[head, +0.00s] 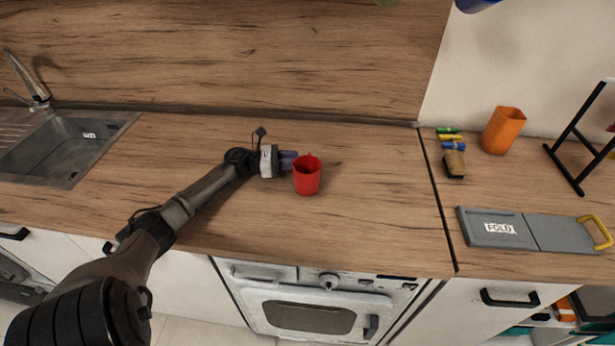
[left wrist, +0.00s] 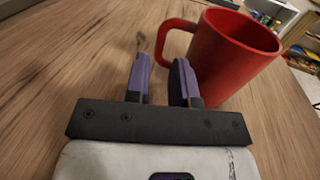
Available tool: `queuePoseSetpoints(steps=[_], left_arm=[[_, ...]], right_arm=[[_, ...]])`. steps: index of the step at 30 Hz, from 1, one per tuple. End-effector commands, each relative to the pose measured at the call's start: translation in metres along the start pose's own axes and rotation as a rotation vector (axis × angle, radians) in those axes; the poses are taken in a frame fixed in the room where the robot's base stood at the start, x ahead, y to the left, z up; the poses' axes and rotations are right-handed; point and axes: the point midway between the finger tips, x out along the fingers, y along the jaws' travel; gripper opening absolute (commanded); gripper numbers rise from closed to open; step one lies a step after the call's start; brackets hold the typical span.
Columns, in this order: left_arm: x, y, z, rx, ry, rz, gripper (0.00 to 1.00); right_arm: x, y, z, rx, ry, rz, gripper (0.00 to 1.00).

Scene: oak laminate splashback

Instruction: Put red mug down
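The red mug (head: 307,176) stands upright on the wooden counter (head: 370,215), near its middle. My left gripper (head: 289,160) is just left of the mug, low over the counter. In the left wrist view the mug (left wrist: 232,58) is at the upper right, with its handle toward the gripper. The two purple fingers of my left gripper (left wrist: 161,78) are apart with a visible gap. The handle's outer part shows just beyond that gap, and the right finger overlaps the handle's lower end and mug side. Contact cannot be told. My right gripper is not in view.
A sink (head: 62,150) lies at the far left. The counter right of the mug is clear.

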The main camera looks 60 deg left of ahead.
Motion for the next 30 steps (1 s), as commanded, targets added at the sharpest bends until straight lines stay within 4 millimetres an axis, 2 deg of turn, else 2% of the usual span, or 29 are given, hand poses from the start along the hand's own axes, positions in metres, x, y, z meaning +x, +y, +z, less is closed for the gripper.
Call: queuePoseSetpoints(steps=[10, 21, 28, 30], left_arm=[[0.041, 0.0, 0.0, 0.0, -0.002, 0.0, 0.23], [0.048, 0.0, 0.0, -0.001, 0.0, 0.0, 0.23], [0.048, 0.0, 0.0, -0.001, 0.0, 0.0, 0.02], [0.048, 0.0, 0.0, -0.001, 0.0, 0.0, 0.0]], right_arm=[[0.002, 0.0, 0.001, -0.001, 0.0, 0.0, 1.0], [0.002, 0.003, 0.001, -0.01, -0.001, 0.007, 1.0], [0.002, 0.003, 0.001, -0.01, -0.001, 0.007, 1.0], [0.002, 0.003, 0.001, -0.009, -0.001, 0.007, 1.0]])
